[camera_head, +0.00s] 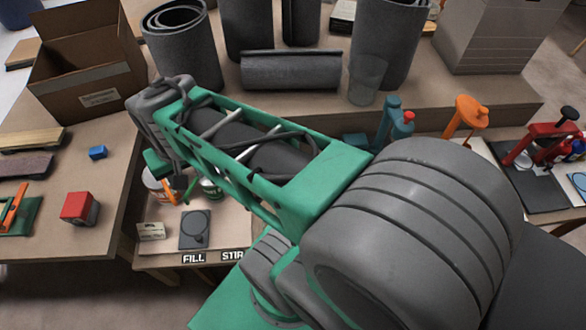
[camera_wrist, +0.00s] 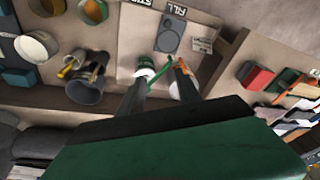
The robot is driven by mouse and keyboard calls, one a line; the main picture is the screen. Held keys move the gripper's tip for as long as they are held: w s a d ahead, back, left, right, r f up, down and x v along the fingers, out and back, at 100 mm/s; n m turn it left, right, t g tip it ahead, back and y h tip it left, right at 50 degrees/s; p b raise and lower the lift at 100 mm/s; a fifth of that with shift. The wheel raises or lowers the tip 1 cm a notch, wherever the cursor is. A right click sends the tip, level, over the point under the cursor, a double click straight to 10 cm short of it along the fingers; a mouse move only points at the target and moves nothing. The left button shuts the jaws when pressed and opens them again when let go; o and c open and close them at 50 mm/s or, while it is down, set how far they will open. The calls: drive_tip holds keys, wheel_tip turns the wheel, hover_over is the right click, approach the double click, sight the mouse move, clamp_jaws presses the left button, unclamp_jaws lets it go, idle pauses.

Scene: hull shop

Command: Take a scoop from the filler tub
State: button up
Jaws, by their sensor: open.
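Two tubs stand close together on the low board. One is a white tub with an orange handle (camera_head: 160,186); it also shows in the wrist view (camera_wrist: 183,72), partly hidden by a finger. The other is a green-and-white tub (camera_head: 211,188), which also shows in the wrist view (camera_wrist: 145,67) with a green stick beside it. I cannot tell which is the filler tub. A FILL label (camera_head: 194,258) lies on the board with a dark pad behind it. My gripper (camera_wrist: 160,84) is open and points down toward the tubs, one finger near each. My arm hides much of this area in the head view.
A red block (camera_head: 78,208) and a blue block (camera_head: 97,152) lie on the left table, with an open cardboard box (camera_head: 88,62) behind. Orange and red tools (camera_head: 466,112) stand right.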

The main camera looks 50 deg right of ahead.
drive_tip(key=d+f+m+g, duration=0.1)
drive_tip(key=d+f+m, duration=0.2)
drive_tip(key=d+m, duration=0.35)
drive_tip(key=d+f+m+g, duration=0.1)
drive_tip(key=d+f+m, duration=0.2)
drive_tip(key=d+m, duration=0.35)
drive_tip(key=s+d+f+m, duration=0.2)
drive_tip(key=d+f+m, duration=0.1)
drive_tip(key=d+m, duration=0.1)
drive_tip(key=s+d+f+m, duration=0.3)
drive_tip(key=d+m, duration=0.1)
drive_tip(key=d, duration=0.2)
drive_tip(key=s+d+f+m, duration=0.2)
drive_tip(key=d+f+m, duration=0.1)
drive_tip(key=d+m, duration=0.1)
drive_tip(key=shift+s+d+f+g+b, duration=0.2)
drive_tip(key=shift+s+d+g+b, duration=0.2)
drive_tip(key=shift+d, duration=0.1)
drive_tip(key=f, duration=0.7)
drive_tip(key=shift+s+f, duration=0.2)
drive_tip(key=shift+c, duration=0.3)
clamp_jaws()
